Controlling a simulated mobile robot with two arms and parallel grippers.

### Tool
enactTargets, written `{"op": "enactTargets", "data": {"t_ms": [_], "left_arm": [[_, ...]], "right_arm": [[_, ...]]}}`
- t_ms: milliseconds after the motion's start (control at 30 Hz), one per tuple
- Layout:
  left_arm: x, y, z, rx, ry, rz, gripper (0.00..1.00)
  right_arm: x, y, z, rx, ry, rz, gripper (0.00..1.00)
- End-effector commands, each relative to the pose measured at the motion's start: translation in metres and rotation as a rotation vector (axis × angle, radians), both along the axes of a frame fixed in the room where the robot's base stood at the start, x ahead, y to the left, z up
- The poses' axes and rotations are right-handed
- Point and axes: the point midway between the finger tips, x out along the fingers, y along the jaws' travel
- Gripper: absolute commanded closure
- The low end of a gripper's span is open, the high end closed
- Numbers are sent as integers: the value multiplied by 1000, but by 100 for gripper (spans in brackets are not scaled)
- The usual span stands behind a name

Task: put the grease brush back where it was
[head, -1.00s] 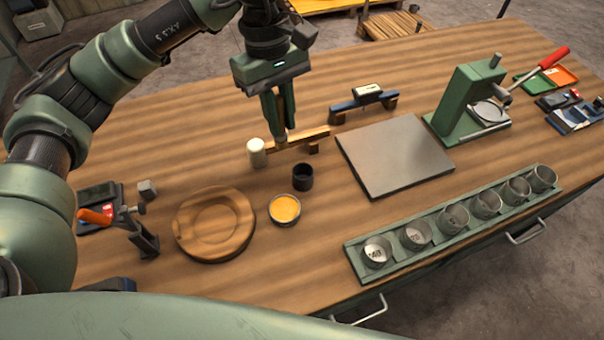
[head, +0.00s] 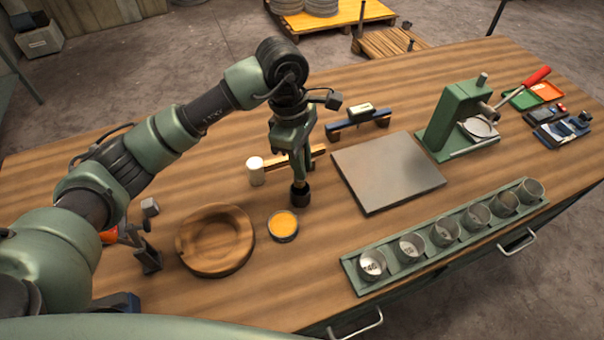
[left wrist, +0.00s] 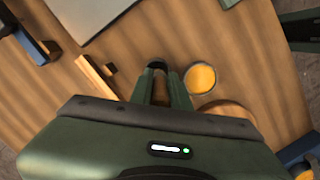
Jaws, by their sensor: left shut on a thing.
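My left gripper (head: 299,176) points down right over the small black cup (head: 300,197), shut on the grease brush. The brush is almost wholly hidden by the fingers in the head view. Its lower end is at the cup's mouth, and I cannot tell how deep it sits. In the left wrist view the gripper's fingers (left wrist: 164,84) reach down toward the cup, whose dark rim shows only in part. My right gripper is in neither view.
A tin of orange-yellow grease (head: 283,225) stands just in front of the cup, with a round wooden dish (head: 215,240) to its left. A mallet (head: 256,170) lies close behind. A grey plate (head: 385,170) and a rack of metal cups (head: 440,240) are to the right.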

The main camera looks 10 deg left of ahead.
Motion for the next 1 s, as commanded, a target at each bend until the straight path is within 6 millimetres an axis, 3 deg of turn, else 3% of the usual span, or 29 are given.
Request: {"op": "enactTargets", "data": {"t_ms": [267,500,900,933,1000], "left_arm": [[0,0,-23,-1,1,0,100],[0,-1,-55,-2,1,0,100],[1,0,-63,0,-2,-1,100],[1,0,-61,0,-1,-1,75],[0,0,-61,0,-1,-1,61]], "right_arm": [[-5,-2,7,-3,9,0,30],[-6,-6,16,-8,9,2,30],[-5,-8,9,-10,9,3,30],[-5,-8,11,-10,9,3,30],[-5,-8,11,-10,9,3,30]]}}
